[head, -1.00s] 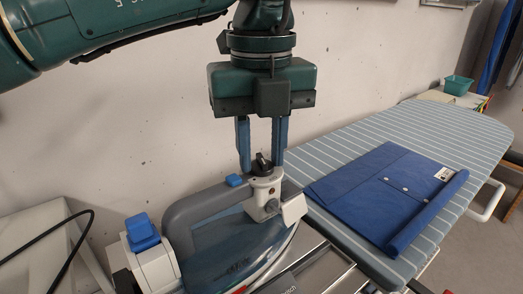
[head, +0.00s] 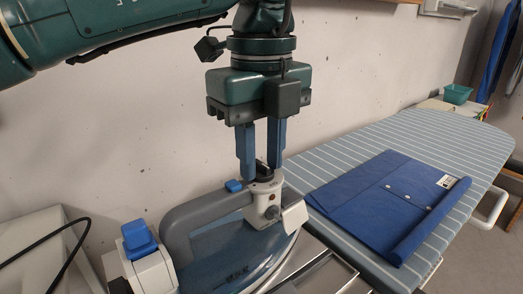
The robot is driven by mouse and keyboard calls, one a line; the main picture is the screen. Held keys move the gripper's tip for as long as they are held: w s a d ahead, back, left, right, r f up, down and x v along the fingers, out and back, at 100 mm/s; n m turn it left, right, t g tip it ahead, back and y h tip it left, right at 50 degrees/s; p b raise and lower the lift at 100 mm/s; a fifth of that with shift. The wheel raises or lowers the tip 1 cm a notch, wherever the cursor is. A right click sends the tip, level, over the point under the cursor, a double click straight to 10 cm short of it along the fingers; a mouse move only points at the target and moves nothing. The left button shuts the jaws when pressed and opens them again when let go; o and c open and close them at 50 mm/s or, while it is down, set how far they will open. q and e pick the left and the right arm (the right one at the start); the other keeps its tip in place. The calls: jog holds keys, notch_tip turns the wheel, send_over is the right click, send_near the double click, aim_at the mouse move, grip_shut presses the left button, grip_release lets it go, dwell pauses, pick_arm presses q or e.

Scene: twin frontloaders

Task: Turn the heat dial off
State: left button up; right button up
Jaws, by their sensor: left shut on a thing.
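The heat dial (head: 263,171) is a small dark knob on top of the light grey front housing of the iron (head: 215,245). The iron is blue and grey, with a grey handle and a blue button. My left gripper (head: 262,172) comes down from above with its two blue fingers pointing at the dial. It is shut on the dial, one finger on each side. The fingers partly hide the dial, so its pointer setting cannot be read. My right gripper is not in view.
A striped ironing board (head: 400,150) stands to the right with a folded blue garment (head: 385,195) on it. A teal bin (head: 457,94) is at the far end. A white wall is close behind the iron. A black cable (head: 60,255) hangs at the left.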

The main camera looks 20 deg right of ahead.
aim_at(262, 163)
pick_arm(q)
jog(key=o, duration=0.7)
notch_tip(262, 163, up, 13)
jog(key=p, duration=0.3)
jog(key=shift+r, duration=0.15)
